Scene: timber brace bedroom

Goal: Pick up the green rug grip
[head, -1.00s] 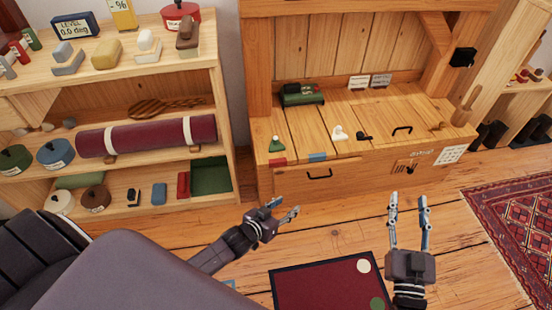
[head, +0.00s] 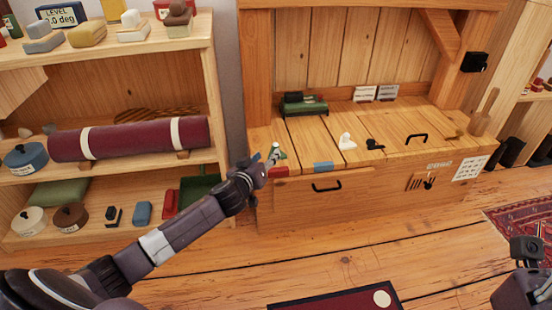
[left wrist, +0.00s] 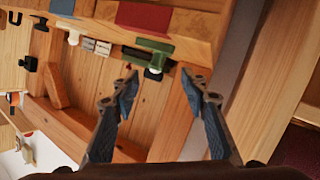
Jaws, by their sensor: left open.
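The green rug grip (head: 281,153) stands on the wooden bench top (head: 318,135) at its left front corner, partly covered by my left gripper in the head view. It appears as a green shape near the red patch in the left wrist view (left wrist: 182,48). My left gripper (head: 271,158) is open at that corner, its fingers beside or in front of the grip. In the left wrist view the fingers (left wrist: 165,85) are spread with nothing between them, and the grip lies beyond their tips. My right gripper (head: 522,265) is at the lower right edge, partly cut off.
A dark green device (head: 303,104) sits at the bench's back left. A white item (head: 347,141), a black item (head: 374,144) and a black handle (head: 416,137) lie to the right. A shelf with a rolled red rug (head: 130,138) stands left. A dark red mat (head: 335,297) lies on the floor.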

